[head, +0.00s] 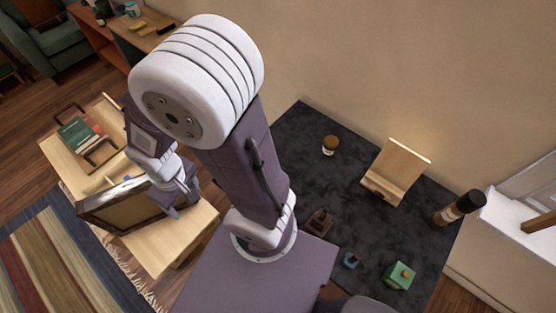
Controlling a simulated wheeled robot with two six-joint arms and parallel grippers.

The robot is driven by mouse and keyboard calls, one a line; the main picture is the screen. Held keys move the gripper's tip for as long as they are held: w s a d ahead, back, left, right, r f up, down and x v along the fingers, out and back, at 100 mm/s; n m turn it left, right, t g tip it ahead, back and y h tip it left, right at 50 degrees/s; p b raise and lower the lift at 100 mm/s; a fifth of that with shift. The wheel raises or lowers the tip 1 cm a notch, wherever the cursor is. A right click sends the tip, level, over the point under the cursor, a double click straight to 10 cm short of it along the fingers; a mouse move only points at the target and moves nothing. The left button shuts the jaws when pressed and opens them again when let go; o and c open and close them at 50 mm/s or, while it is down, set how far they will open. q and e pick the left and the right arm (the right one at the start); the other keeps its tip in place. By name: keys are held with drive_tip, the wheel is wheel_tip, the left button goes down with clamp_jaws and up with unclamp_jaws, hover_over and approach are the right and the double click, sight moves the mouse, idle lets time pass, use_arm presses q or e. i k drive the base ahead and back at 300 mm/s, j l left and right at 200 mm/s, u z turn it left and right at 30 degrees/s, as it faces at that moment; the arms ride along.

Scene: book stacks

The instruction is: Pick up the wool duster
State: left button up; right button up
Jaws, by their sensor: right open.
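I cannot make out a wool duster clearly in the head view. My right gripper (181,197) is over the light wooden table (182,236) at left, beside a dark-rimmed framed panel (128,209). The gripper is open; I cannot tell whether a finger touches the frame. A small blue thing (101,184) shows just behind the panel, mostly hidden, and I cannot tell what it is. My arm covers the middle of the view. My left gripper does not show.
A tray with green and red books (82,134) sits on the wooden table's far end. A striped rug (60,260) lies at lower left.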

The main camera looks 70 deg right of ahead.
sight(350, 262)
drive_tip(key=z, duration=0.45)
drive_tip(key=k+j+z, duration=0.1)
drive_tip(key=z, duration=0.75)
drive_tip(key=k+z, duration=0.1)
drive_tip(key=z, duration=0.35)
drive_tip(key=k+z, duration=0.1)
drive_tip(key=z, duration=0.8)
drive_tip(key=l+z, duration=0.1)
drive_tip(key=z, duration=0.3)
drive_tip(key=k+l+z, duration=0.1)
drive_tip(key=z, duration=0.35)
drive_tip(key=u, duration=2.25)
drive_tip(key=z, duration=0.45)
drive_tip(key=k+l+z, duration=0.1)
drive_tip(key=z, duration=0.35)
drive_tip(key=l+z, duration=0.2)
drive_tip(key=z, duration=0.2)
drive_tip(key=k+l+z, duration=0.1)
drive_tip(key=z, duration=0.35)
drive_tip(key=j, duration=1.3)
drive_tip(key=z, duration=0.05)
